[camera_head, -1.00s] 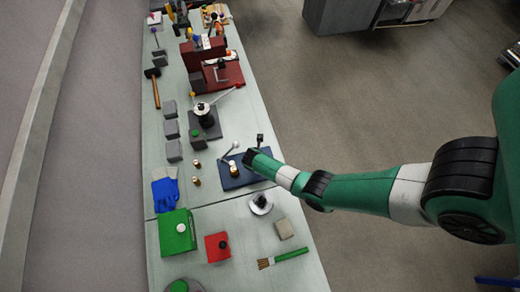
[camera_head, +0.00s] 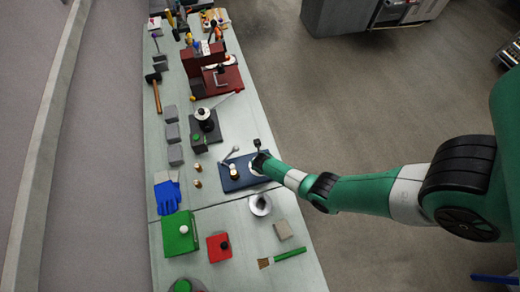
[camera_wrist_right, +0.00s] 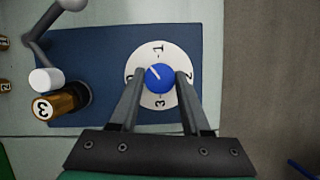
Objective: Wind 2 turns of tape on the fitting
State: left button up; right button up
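A brass fitting (camera_wrist_right: 62,103) marked 3 stands on a blue plate (camera_wrist_right: 110,110), left of the dial in the right wrist view; it also shows in the head view (camera_head: 234,173). A white cylinder (camera_wrist_right: 46,80) on a grey bent arm (camera_wrist_right: 38,52) is beside it; I cannot tell whether they touch. My right gripper (camera_wrist_right: 161,76) has its fingers on either side of a blue knob (camera_wrist_right: 160,78) on a white dial (camera_wrist_right: 160,52) with numbers. I cannot tell whether the fingers press on the knob. In the head view the right gripper (camera_head: 258,163) is over the plate's right end. My left gripper is not in view.
Two loose brass fittings (camera_head: 198,183) stand left of the plate. A white round dish (camera_head: 260,205), a red box (camera_head: 218,247), a green box (camera_head: 180,232) and a brush (camera_head: 284,257) lie nearer. A black-based device (camera_head: 205,125) stands beyond.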

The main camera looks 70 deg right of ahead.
grip_shut()
jog(key=m, duration=0.1)
jog(key=m+g+b, duration=0.1)
jog(key=shift+w+f+m+h, duration=0.1)
jog(key=shift+w+m+h, duration=0.05)
jog(key=shift+m+h, duration=0.15)
jog(key=shift+m+b, duration=0.3)
jog(key=shift+m, duration=0.1)
